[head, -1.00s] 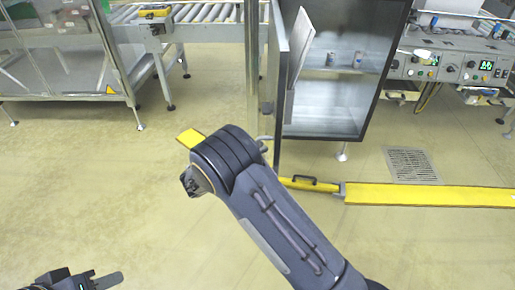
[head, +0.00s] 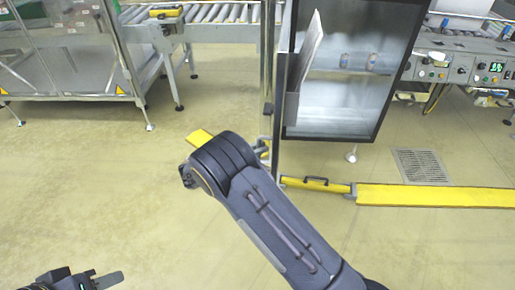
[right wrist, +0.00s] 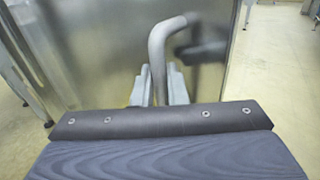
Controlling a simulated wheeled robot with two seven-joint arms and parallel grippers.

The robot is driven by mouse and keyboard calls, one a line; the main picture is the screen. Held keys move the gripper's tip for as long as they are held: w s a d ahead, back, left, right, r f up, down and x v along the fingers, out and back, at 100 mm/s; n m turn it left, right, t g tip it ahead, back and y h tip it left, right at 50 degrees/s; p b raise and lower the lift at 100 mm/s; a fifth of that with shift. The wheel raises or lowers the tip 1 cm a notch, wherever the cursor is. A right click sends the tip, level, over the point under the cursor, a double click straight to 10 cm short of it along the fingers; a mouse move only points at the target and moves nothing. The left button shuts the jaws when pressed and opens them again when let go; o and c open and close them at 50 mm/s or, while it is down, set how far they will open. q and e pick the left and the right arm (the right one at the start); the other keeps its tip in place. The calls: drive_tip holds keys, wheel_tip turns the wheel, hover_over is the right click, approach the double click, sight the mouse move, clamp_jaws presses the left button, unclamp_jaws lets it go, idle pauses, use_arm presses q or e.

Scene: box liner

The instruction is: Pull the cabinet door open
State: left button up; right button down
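The grey cabinet (head: 340,115) stands at the upper middle of the head view. Its door (head: 282,110) is partly open and is seen almost edge-on, jutting toward me from the cabinet's left side. In the right wrist view the bent grey door handle (right wrist: 158,50) stands out from the metal door face. My right gripper (right wrist: 160,88) has its two fingers on either side of the handle's lower part and looks shut on it. In the head view my arm hides most of this gripper. My left gripper (head: 105,280) is at the bottom left corner, partly cut off and away from the cabinet.
A yellow floor strip (head: 430,195) runs right of the door, near a floor drain (head: 420,167). A roller conveyor (head: 220,25) stands behind. The floor on the left is clear.

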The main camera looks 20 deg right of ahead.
drive_tip(key=c, duration=1.6)
unclamp_jaws()
drive_tip(key=shift+w+d, duration=0.15)
drive_tip(key=shift+o, duration=0.2)
drive_tip(key=p+v, duration=0.1)
drive_tip(key=v, duration=0.7)
